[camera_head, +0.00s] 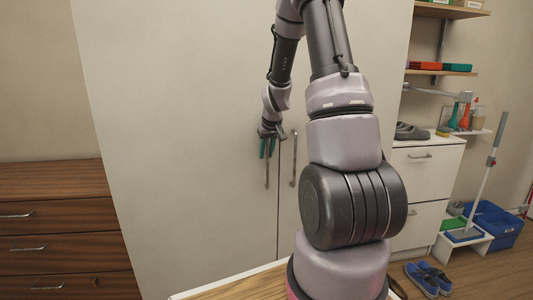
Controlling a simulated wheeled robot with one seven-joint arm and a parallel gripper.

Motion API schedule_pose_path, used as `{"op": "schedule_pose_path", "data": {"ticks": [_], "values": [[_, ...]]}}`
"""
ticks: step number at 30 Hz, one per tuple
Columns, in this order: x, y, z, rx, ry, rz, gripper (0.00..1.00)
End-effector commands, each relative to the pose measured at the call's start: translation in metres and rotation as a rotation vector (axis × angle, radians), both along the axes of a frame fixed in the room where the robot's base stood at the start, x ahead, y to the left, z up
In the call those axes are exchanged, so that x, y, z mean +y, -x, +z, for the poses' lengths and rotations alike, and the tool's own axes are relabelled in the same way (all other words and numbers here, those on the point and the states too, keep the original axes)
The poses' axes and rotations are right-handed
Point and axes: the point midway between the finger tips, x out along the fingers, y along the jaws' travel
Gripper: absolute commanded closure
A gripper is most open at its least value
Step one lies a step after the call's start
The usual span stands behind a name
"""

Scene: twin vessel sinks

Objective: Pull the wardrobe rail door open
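The tall off-white wardrobe (180,120) fills the middle of the head view. Its two doors meet at a vertical seam, and both look shut. A vertical bar handle (267,178) is on the left door and another handle (294,160) is on the right door. My gripper (267,150) points down at the upper end of the left handle, its teal fingers on either side of it in the picture. A narrow gap shows between the fingers. I cannot tell whether they touch the handle. My arm hides part of the right door.
A brown wooden drawer unit (62,225) stands at the left. A wooden-topped surface (240,288) lies at the bottom.

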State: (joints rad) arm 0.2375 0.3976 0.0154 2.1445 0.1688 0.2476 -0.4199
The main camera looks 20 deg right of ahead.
Motion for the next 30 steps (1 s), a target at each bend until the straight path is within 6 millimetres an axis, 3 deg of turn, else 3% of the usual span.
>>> {"op": "schedule_pose_path", "data": {"ticks": [3, 6, 30], "values": [[0.0, 0.0001, 0.0002, 0.0, 0.0, 0.0, 0.73], [0.0, 0.0002, 0.0002, 0.0, 0.0, 0.0, 1.0], [0.0001, 0.0005, 0.0003, 0.001, 0.0, -0.001, 1.0]]}}
